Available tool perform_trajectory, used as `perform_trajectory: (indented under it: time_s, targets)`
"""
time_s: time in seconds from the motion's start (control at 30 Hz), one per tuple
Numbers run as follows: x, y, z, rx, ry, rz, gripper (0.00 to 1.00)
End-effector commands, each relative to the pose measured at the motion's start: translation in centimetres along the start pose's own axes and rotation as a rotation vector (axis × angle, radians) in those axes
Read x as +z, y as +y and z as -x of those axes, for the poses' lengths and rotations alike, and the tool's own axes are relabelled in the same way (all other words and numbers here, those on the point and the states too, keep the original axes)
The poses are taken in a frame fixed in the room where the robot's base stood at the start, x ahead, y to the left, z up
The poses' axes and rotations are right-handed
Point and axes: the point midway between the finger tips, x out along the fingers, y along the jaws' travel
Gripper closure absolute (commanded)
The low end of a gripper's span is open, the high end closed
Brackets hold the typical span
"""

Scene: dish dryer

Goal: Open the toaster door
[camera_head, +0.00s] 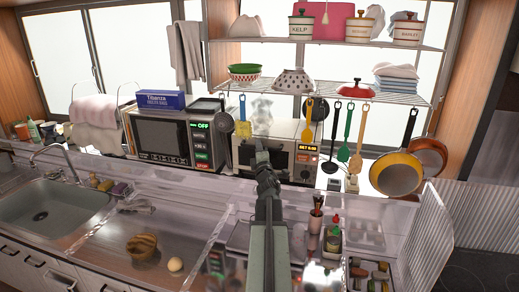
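The toaster (304,166) is a pale, boxy oven on the back counter near the middle. A control panel with a lit display is at the right of its front. Its door (245,155) is on the left part of the front and looks upright, as if closed. My arm and hanging utensils cover much of it, and the handle cannot be made out. My gripper (261,153) is in front of the toaster, over the door area. Whether it touches the door cannot be told. Its fingers are small and dark, and their opening is unclear.
A microwave (163,138) stands left of the toaster with a blue box (160,100) on top. Utensils hang from the rack (330,87) above the toaster, and pans (396,174) hang at the right. A clear raised ledge (175,185) runs along the counter. A sink (55,212) is at left.

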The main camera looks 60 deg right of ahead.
Motion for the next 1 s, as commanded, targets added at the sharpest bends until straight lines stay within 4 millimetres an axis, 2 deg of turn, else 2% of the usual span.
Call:
perform_trajectory:
  time_s: [0.3, 1.0]
  targets:
    - [0.9, 0.0, 0.0, -0.001, -0.011, 0.001, 1.00]
    - [1.4, -0.1, 0.1, -0.003, -0.018, 0.002, 1.00]
